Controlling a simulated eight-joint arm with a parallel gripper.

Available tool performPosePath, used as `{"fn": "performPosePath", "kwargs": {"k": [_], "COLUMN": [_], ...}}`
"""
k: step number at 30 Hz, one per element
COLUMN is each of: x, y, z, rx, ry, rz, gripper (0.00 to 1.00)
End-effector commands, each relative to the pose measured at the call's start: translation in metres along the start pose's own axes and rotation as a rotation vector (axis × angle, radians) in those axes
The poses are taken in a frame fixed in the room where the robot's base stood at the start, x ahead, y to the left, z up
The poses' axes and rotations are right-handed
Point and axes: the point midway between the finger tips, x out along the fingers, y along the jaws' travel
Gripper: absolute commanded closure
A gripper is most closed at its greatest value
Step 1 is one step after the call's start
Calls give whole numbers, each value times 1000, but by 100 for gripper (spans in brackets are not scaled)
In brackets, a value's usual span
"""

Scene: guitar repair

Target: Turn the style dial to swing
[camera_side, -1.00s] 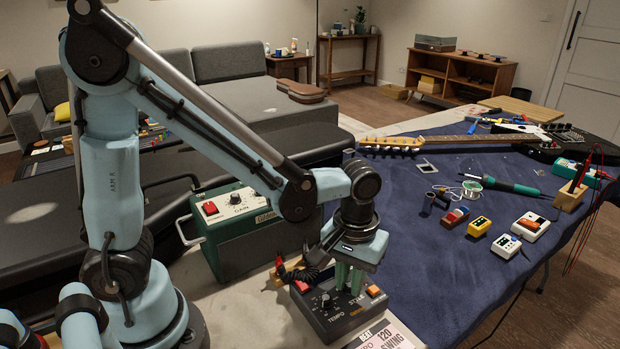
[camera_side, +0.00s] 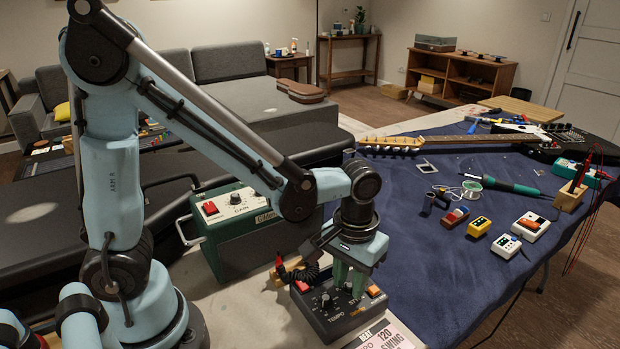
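A dark box (camera_side: 345,322) with TEMPO and STYLE lettering stands on the pale bench top. Its tempo knob (camera_side: 325,300) shows at the left of the panel. My gripper (camera_side: 350,286) points straight down over the style side of the box, with its green fingers at the panel. The style dial is hidden behind and between the fingers, so its pointer cannot be read. I cannot tell whether the fingers are closed on it. A printed card (camera_side: 388,338) in front of the box reads 120 and SWING; part is cut off.
A green amplifier (camera_side: 228,262) with a GAIN knob stands left of the box. A black coiled cable (camera_side: 297,273) lies behind the box, close to my gripper. The blue mat (camera_side: 440,270) on the right holds a guitar (camera_side: 450,141), a soldering iron (camera_side: 512,187) and several small pedals.

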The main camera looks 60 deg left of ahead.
Motion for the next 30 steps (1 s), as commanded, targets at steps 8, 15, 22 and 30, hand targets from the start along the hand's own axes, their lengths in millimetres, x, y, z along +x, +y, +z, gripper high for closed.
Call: {"fn": "performPosePath", "kwargs": {"k": [8, 15, 22, 30], "x": [-1, -20, -54, -94], "y": [0, 0, 0, 0], "z": [0, 0, 0, 0], "rx": [0, 0, 0, 0], "ry": [0, 0, 0, 0], "rz": [0, 0, 0, 0], "gripper": [71, 71, 71, 71]}}
